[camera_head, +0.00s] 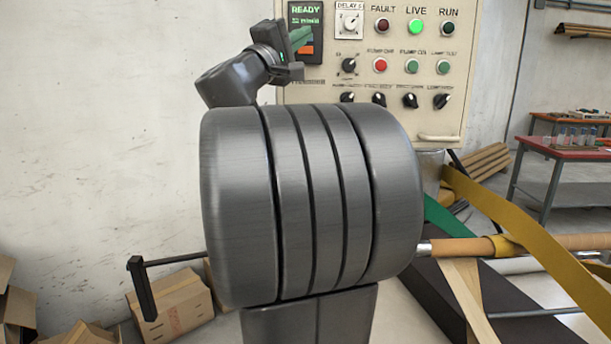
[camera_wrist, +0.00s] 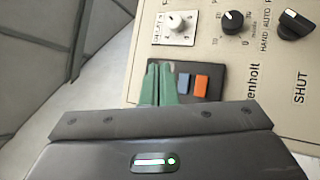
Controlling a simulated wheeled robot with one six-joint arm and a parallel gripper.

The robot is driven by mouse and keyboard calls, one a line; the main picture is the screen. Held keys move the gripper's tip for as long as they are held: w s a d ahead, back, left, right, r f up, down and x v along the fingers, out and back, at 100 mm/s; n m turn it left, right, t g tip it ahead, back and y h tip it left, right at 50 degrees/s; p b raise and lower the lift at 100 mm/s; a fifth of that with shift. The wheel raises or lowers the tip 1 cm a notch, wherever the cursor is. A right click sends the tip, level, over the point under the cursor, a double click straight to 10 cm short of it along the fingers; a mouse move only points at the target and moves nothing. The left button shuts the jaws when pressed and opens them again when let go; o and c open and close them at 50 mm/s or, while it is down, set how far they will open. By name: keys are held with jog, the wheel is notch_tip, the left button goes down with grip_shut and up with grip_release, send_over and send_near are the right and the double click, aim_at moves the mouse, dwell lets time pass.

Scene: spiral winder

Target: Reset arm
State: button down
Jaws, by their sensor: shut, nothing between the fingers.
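My gripper (camera_head: 300,38) is raised in front of the upper left part of the cream control panel (camera_head: 440,76). Its green fingers are shut with nothing between them. In the wrist view the fingers (camera_wrist: 160,80) lie side by side over the dark display unit, left of its blue button (camera_wrist: 183,83) and orange button (camera_wrist: 201,84). I cannot tell whether they touch the panel. The display (camera_head: 305,14) reads READY. The green LIVE lamp (camera_head: 416,27) is lit; the FAULT lamp (camera_head: 382,26) and RUN lamp (camera_head: 447,27) look dark. My own grey arm fills the middle of the head view.
A black crank handle (camera_head: 143,288) sticks out at lower left, near cardboard boxes (camera_head: 180,304). A brown tube (camera_head: 560,243) with yellow belt (camera_head: 505,212) runs at right. A red-topped table (camera_head: 565,149) stands at the back right. The left wall is bare.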

jog(key=w+m+p, duration=0.1)
jog(key=p, duration=0.2)
jog(key=w+m+p, duration=0.1)
jog(key=m+p, duration=0.1)
jog(key=p, duration=0.1)
jog(key=shift+w+r, duration=0.15)
jog(key=shift+r, duration=0.1)
jog(key=s+b, duration=0.2)
jog(key=s, duration=0.1)
jog(key=s+b, duration=0.1)
jog(key=shift+s+f, duration=0.15)
jog(key=shift+f, duration=0.15)
